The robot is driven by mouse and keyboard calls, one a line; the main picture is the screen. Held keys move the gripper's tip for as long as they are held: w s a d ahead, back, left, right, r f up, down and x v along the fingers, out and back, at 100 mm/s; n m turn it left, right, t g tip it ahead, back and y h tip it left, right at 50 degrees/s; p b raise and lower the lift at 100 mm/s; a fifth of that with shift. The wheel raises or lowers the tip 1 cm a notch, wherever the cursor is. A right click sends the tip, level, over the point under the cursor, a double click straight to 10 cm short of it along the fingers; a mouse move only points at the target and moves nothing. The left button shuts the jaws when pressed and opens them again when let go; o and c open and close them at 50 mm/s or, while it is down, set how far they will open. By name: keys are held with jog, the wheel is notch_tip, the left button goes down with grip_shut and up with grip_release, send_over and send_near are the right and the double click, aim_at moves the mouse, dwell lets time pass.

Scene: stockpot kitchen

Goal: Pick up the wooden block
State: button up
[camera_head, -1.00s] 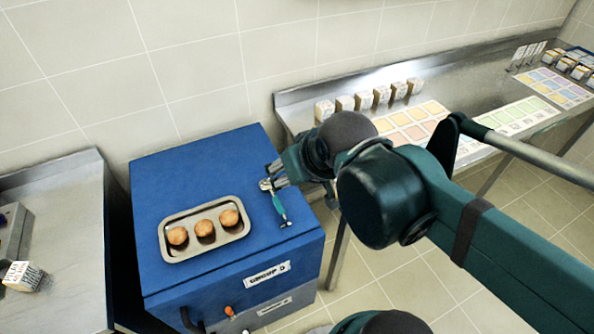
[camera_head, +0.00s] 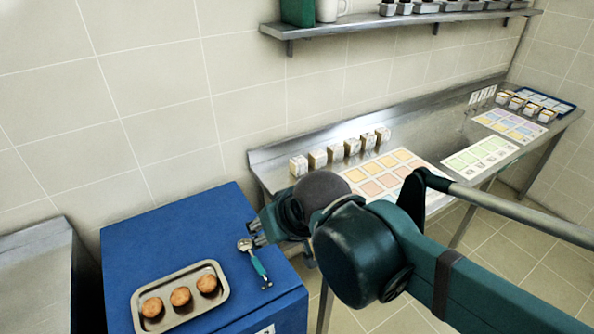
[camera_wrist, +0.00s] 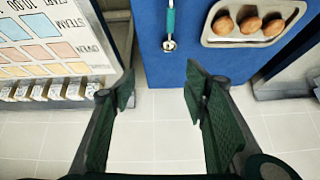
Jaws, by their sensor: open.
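Several small pale blocks with tan tops and printed sides (camera_head: 335,153) stand in a row at the back of the steel table in the head view. They look like wood, but I cannot tell which one is the task's wooden block. Similar blocks also show along the left of the wrist view (camera_wrist: 40,91). My gripper (camera_head: 258,228) is over the right edge of the blue cabinet, left of the steel table. In the wrist view my gripper (camera_wrist: 160,92) has its two fingers wide apart, with nothing between them.
The blue cabinet (camera_head: 185,232) holds a metal tray (camera_head: 222,292) with three brown round buns (camera_head: 180,297) and a teal-handled scoop (camera_head: 256,261). Coloured card sheets (camera_head: 482,153) lie on the steel table. More blocks (camera_head: 529,108) stand near a blue tray. A shelf (camera_head: 400,19) hangs above.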

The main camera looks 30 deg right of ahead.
aim_at(301, 163)
jog(key=w+d+f+m+t+y, duration=0.15)
jog(key=w+d+m, duration=0.35)
jog(key=w+m, duration=0.5)
jog(key=w+d+f+m+t, duration=0.15)
jog(key=w+d+m, duration=0.25)
jog(key=w+m, duration=0.5)
jog(key=w+d+f+m+t, duration=0.1)
jog(key=w+d+f+m, duration=0.2)
jog(key=d, duration=0.4)
jog(key=w+d+f+m+t+b, duration=0.1)
jog(key=w+d+f+m, duration=0.3)
jog(key=d+m, duration=0.3)
jog(key=w+d+f+m+t+h, duration=0.1)
jog(key=w+d+f+m, duration=0.2)
jog(key=w+d+m, duration=0.2)
jog(key=shift+w+d+f, duration=0.1)
jog(key=shift+w+d, duration=0.05)
jog(key=shift+d, duration=0.35)
jog(key=shift+w+d+f, duration=0.1)
jog(key=shift+w+d, duration=0.05)
jog(key=shift+d, duration=0.3)
jog(key=shift+d+f+m, duration=0.3)
jog(key=shift+d+m, duration=0.2)
jog(key=shift+d, duration=0.1)
jog(key=shift+w, duration=0.1)
jog(key=shift+b+x, duration=0.45)
jog(key=shift+x, duration=0.8)
